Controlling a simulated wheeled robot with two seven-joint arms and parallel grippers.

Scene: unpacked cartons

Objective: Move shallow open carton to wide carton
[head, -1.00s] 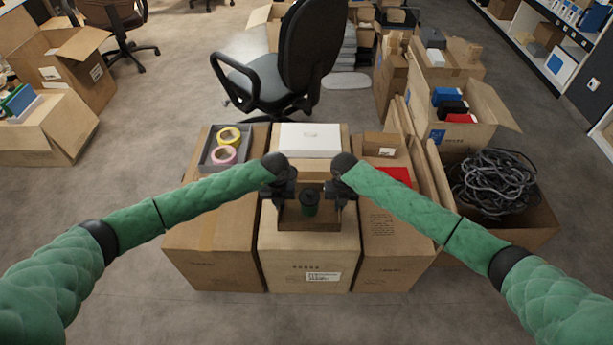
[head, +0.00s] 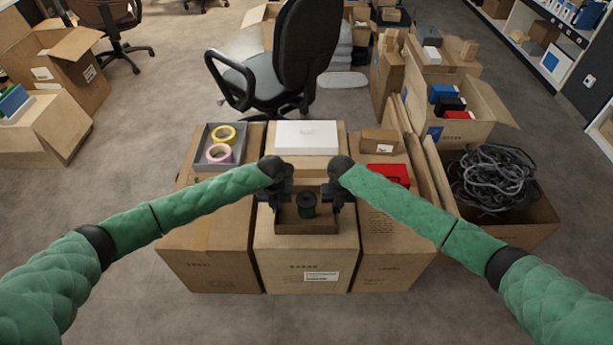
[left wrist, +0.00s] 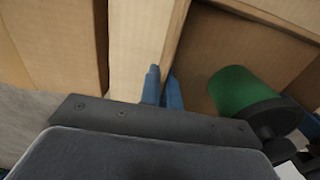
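The shallow open carton (head: 306,227) is a small brown tray at the front of the middle tall carton (head: 305,262). I cannot tell whether the carton touches the surface below, nor which tall carton is the wide one.
Tall cartons stand on both sides, left (head: 210,245) and right (head: 392,250). A grey tray (head: 205,158) with tape rolls, a white box (head: 306,137), a small brown box (head: 379,141) and a red box (head: 388,174) lie on top. A carton of black cable (head: 494,178) stands at right.

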